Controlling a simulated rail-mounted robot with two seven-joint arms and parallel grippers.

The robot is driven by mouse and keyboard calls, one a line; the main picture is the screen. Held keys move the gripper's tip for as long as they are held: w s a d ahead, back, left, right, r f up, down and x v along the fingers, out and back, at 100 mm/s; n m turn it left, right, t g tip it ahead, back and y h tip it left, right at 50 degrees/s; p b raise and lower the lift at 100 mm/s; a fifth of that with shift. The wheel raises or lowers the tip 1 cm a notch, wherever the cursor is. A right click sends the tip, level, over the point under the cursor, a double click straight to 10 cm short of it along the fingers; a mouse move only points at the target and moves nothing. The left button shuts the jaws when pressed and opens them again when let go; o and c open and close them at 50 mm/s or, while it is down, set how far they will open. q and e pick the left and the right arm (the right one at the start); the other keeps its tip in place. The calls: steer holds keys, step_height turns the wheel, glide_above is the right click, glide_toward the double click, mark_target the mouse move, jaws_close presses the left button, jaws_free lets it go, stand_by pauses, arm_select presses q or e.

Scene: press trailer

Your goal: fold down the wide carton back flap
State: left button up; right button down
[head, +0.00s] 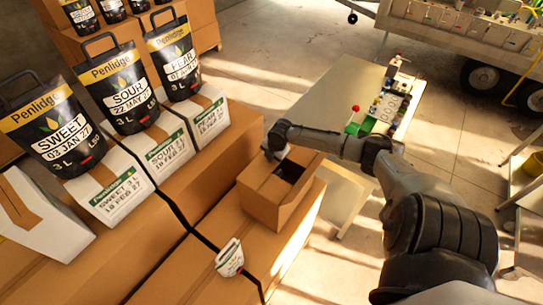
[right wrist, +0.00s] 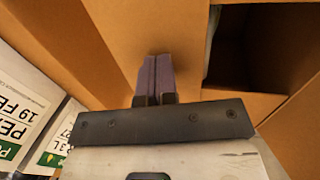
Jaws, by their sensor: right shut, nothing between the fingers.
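The wide carton (head: 280,210) stands on larger brown boxes in the head view, with a dark opening in its top. Flap panels lie around the opening; which one is the back flap is hard to tell, as my arm covers the carton's far edge. My right gripper (head: 274,155) is at the carton's far left corner. In the right wrist view the right gripper (right wrist: 155,82) is shut and empty, its fingertips over brown cardboard (right wrist: 140,30) beside the dark opening (right wrist: 245,45). Whether they touch is unclear. My left gripper is not in view.
White labelled cartons (head: 165,150) and black pouches (head: 125,90) stand to the left. A table (head: 335,95) with small items stands behind, and a trailer (head: 450,40) is at the back right.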

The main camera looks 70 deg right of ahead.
steer(key=shift+r+p, duration=1.15)
steer(key=shift+r, duration=0.35)
step_height(320, 180, up, 12)
steer(key=shift+f, duration=0.1)
